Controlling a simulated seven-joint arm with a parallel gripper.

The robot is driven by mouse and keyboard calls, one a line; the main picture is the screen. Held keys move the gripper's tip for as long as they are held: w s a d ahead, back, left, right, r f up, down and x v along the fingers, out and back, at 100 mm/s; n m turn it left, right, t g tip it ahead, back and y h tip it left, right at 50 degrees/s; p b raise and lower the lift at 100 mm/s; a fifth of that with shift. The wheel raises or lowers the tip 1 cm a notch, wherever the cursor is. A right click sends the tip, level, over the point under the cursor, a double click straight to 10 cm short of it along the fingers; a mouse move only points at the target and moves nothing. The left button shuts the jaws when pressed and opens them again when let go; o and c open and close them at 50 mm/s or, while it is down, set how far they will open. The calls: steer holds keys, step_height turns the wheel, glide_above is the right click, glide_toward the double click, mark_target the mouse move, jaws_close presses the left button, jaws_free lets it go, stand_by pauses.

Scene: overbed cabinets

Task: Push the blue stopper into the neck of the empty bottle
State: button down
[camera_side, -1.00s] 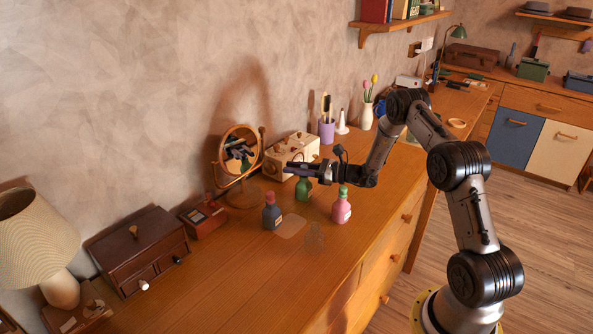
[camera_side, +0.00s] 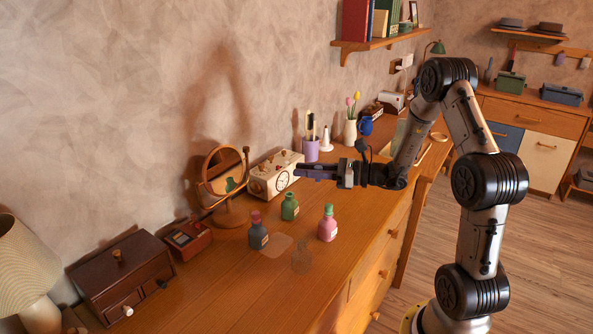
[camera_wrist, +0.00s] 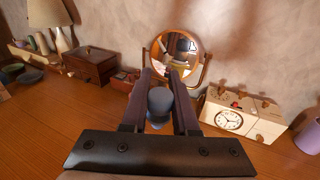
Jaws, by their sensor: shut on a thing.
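My gripper (camera_side: 300,171) is shut on the blue stopper (camera_wrist: 158,104), which shows between the fingers in the wrist view. In the side view the stopper is hard to make out. The gripper is level, in the air above the bottles and touching none. A faint clear bottle (camera_side: 302,258), seemingly empty, stands nearest the table's front edge, with no coloured stopper visible in it. Behind it are a grey-blue bottle (camera_side: 258,236) with a red stopper, a green bottle (camera_side: 290,208) with no distinct stopper visible, and a pink bottle (camera_side: 327,228) with a green stopper.
A thin tan mat (camera_side: 276,243) lies between the bottles. A round mirror (camera_side: 224,172), a cream clock box (camera_side: 276,176), a purple pen cup (camera_side: 310,150) and a small red box (camera_side: 187,240) stand along the wall. The front left of the tabletop is clear.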

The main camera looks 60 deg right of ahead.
steer(key=s+a+f+n+g+y, duration=0.1)
steer(key=a+f+n+y, duration=0.1)
steer(key=a, duration=0.4)
steer(key=s+a+f+n+g+y, duration=0.2)
steer(key=a+y, duration=0.1)
steer(key=a, duration=0.3)
steer(key=shift+s+a+f, duration=0.15)
steer(key=shift+s, duration=0.05)
steer(key=shift+f, duration=0.1)
steer(key=shift+f, duration=2.7)
steer(key=shift+f, duration=1.35)
steer(key=c, duration=0.6)
jaws_free()
steer(key=v, duration=1.2)
